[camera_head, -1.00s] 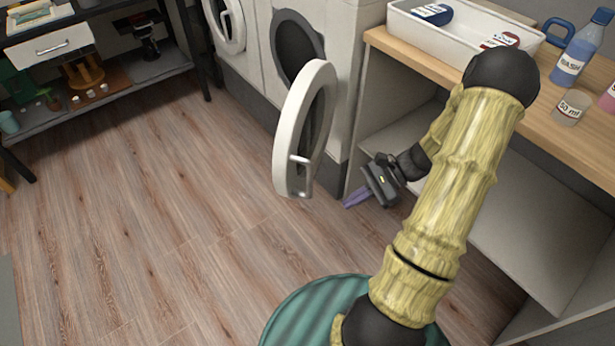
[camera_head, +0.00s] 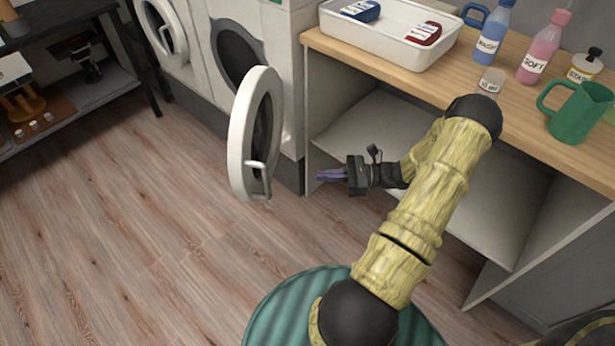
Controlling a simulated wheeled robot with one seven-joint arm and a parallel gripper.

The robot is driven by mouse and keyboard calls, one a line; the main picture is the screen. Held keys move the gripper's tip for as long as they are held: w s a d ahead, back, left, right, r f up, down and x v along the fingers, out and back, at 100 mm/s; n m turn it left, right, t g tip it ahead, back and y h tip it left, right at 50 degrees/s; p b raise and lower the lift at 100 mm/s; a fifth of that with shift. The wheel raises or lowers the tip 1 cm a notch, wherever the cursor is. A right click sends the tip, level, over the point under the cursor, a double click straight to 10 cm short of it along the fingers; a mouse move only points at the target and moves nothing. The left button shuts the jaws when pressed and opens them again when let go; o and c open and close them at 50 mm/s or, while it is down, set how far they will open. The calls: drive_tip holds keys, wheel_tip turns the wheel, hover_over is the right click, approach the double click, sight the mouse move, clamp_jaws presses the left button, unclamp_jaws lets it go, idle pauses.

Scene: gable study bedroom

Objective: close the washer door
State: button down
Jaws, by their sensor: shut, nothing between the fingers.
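The washer (camera_head: 291,62) stands at the back, left of the counter. Its round white door (camera_head: 237,136) is swung wide open toward me, with its handle (camera_head: 257,169) on the face near the lower edge. The dark drum opening (camera_head: 237,55) shows behind the door. My gripper (camera_head: 320,175) is right of the door, apart from it, in front of the counter's left side panel. Its purple fingers are together, point left toward the door, and hold nothing.
A second washer door (camera_head: 160,30) shows at the far left. The wooden counter (camera_head: 470,95) on the right carries a white tray (camera_head: 385,58), bottles and a green jug (camera_head: 580,112). A dark shelf (camera_head: 85,95) stands at left. The floor left of the door is clear.

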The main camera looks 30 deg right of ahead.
drive_tip(key=b+x, duration=0.1)
drive_tip(key=x, duration=1.1)
drive_tip(key=shift+w+a, duration=0.15)
drive_tip(key=shift+a, duration=0.2)
